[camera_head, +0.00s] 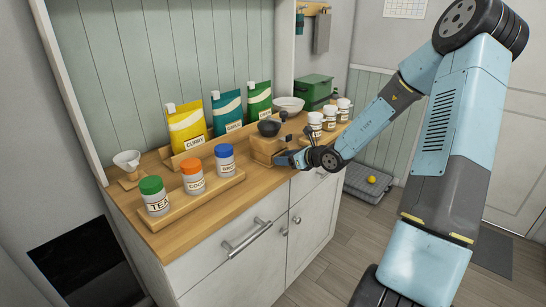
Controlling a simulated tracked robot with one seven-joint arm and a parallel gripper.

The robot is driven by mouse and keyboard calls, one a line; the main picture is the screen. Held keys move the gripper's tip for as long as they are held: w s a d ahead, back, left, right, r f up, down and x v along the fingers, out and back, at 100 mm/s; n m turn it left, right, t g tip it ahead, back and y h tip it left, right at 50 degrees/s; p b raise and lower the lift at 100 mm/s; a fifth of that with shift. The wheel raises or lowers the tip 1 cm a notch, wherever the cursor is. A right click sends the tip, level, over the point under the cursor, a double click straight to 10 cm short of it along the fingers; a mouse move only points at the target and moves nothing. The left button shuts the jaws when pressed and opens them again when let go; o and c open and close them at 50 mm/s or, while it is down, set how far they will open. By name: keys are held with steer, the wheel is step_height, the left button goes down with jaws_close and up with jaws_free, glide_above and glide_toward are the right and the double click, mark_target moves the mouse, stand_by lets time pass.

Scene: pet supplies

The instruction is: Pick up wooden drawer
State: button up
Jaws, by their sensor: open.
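My gripper (284,159) is at the box's lower right side, low over the counter's front edge. Its jaws are open. They are small and dark here, so I cannot tell whether they touch the box. The arm reaches in from the right, and the gripper partly hides the box's right side.
The wooden counter (180,237) holds a tray (215,193) of jars with green, orange and blue lids at front left. Yellow, teal and green pouches stand behind. White-lidded jars (329,122), a pale bowl (288,104) and a green box (314,90) stand beyond the gripper.

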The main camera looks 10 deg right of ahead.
jaws_close()
stand_by(0.5)
stand_by(0.3)
